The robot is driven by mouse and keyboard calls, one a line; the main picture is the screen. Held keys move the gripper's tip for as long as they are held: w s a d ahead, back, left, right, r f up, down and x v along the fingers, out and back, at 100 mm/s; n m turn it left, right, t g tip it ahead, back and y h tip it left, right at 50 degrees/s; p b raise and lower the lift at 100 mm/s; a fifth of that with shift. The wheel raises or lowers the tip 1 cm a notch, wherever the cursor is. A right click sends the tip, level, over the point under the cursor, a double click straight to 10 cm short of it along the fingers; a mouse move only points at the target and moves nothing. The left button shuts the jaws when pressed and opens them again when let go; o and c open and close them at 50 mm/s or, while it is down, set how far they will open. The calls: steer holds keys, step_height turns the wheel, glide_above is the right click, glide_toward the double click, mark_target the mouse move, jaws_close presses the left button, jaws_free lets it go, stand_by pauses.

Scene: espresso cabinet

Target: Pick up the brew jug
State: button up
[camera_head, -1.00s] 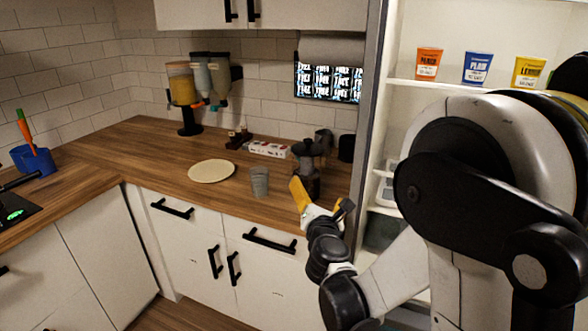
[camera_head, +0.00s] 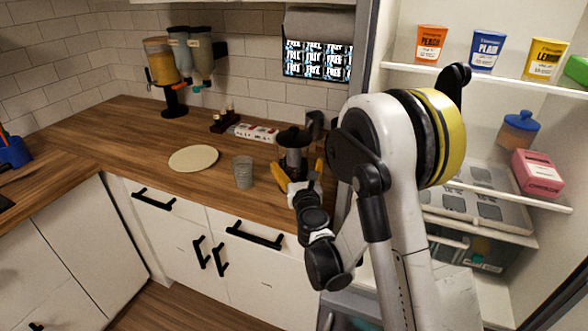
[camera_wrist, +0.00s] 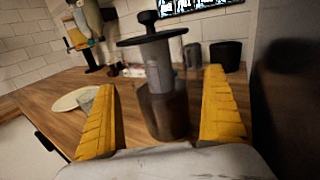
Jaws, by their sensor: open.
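The brew jug (camera_head: 294,150) is a dark, see-through cylinder with a wide black lid and a knob on top. It stands upright near the right end of the wooden counter (camera_head: 120,135). In the wrist view the brew jug (camera_wrist: 166,105) is between my two yellow fingers, with a visible gap on each side. My gripper (camera_head: 298,166) is open and low at the jug, one finger on each side. In the wrist view my gripper (camera_wrist: 160,80) holds nothing. The jug's base is partly hidden by my gripper in the head view.
A grey cup (camera_head: 243,172) and a round cream board (camera_head: 194,158) lie left of the jug. The open fridge (camera_head: 475,75) is close on the right.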

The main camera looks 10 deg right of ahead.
steer(key=w+b, duration=0.1)
steer(key=w, duration=0.3)
steer(key=shift+w+f, duration=0.15)
steer(key=shift+w, duration=0.2)
steer(key=shift+w+d, duration=0.1)
steer(key=shift+w, duration=0.35)
steer(key=shift+c, duration=0.3)
steer(key=c, duration=1.2)
